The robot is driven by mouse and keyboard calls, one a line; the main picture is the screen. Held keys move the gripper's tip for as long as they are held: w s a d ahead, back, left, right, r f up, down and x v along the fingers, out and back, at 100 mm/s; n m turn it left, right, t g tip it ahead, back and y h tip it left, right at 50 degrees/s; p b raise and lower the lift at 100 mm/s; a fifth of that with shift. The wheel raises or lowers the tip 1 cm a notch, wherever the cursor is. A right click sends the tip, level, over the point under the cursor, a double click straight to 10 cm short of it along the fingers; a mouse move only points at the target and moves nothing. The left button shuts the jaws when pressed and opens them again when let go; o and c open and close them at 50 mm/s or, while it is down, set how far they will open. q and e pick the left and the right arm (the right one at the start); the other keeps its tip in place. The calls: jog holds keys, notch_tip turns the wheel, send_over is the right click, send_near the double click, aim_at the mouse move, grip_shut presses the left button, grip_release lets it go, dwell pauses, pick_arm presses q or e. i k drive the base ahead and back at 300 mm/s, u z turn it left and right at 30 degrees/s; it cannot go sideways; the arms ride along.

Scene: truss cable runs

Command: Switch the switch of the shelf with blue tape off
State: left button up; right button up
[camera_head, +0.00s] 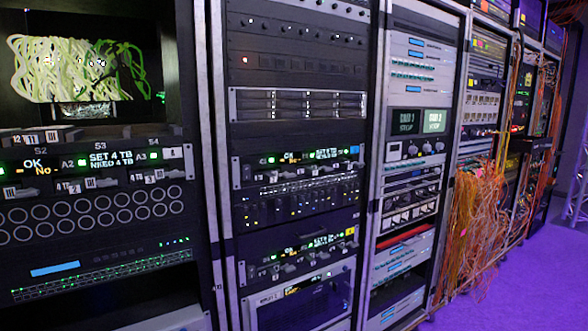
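A blue strip (55,268), which looks like tape, is on a dark panel low in the leftmost rack (100,230). Smaller blue strips (416,41) also mark pale units in the third rack. A small blue square (354,149) is on a unit in the second rack. I cannot make out which switch belongs to the blue tape, or its position. Neither of my grippers is in view.
Tall racks stand side by side, receding to the right. Orange cables (475,225) hang in a thick bundle in front of the farther racks. Purple-lit floor (540,285) is open at the lower right, with a metal truss (577,190) at the right edge.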

aim_at(246, 168)
jog(key=u, duration=0.05)
jog(key=k, duration=0.6)
jog(key=z, duration=0.9)
jog(key=i, duration=1.65)
jog(key=u, duration=0.8)
